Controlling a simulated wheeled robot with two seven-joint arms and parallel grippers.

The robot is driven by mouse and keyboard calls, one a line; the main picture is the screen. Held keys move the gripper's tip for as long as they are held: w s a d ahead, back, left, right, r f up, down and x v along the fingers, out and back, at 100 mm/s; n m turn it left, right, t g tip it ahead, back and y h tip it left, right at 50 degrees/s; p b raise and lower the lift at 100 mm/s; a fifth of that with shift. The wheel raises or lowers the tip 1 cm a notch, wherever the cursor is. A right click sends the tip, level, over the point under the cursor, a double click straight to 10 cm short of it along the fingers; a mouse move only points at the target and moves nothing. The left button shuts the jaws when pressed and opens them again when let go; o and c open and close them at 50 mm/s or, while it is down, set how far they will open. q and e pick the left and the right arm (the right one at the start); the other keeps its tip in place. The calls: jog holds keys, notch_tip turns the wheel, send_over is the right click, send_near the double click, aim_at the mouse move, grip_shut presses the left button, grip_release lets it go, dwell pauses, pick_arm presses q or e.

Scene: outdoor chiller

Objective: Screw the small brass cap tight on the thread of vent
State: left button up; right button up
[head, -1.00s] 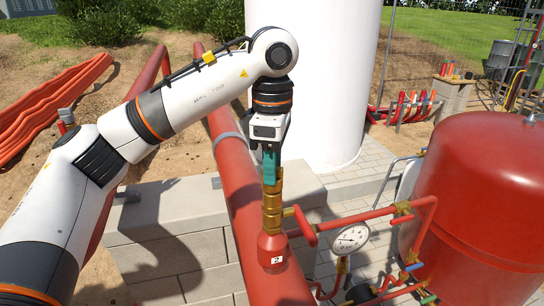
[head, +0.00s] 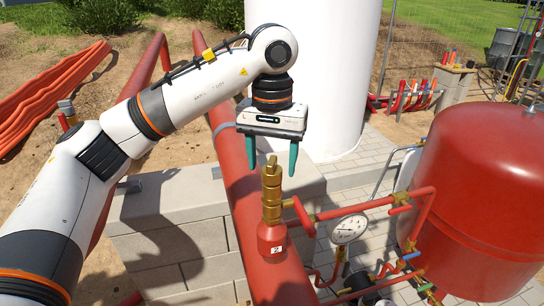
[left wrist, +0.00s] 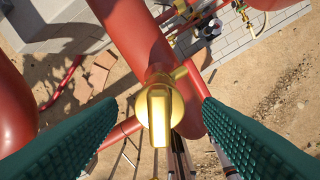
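In the left wrist view the cap (left wrist: 159,116) shows from above as a narrow bright block over the rounder vent body. My left gripper (head: 272,174) points down over the vent. Its teal fingers are open, one on each side of the cap, with clear gaps. The thread is hidden. My right gripper is not in view.
A pressure gauge (head: 349,229) and a red tank (head: 478,205) stand further right. A white cylinder (head: 330,80) rises behind; a block wall (head: 180,235) is left of the pipe.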

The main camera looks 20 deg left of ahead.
aim_at(271, 160)
pick_arm(q)
jog(key=shift+o, duration=0.6)
jog(key=o, duration=0.4)
jog(key=shift+r, duration=0.1)
jog(key=shift+c, duration=0.2)
notch_tip(271, 160, up, 6)
jog(key=p, duration=0.4)
jog(key=shift+f, duration=0.25)
jog(key=shift+r, duration=3.25)
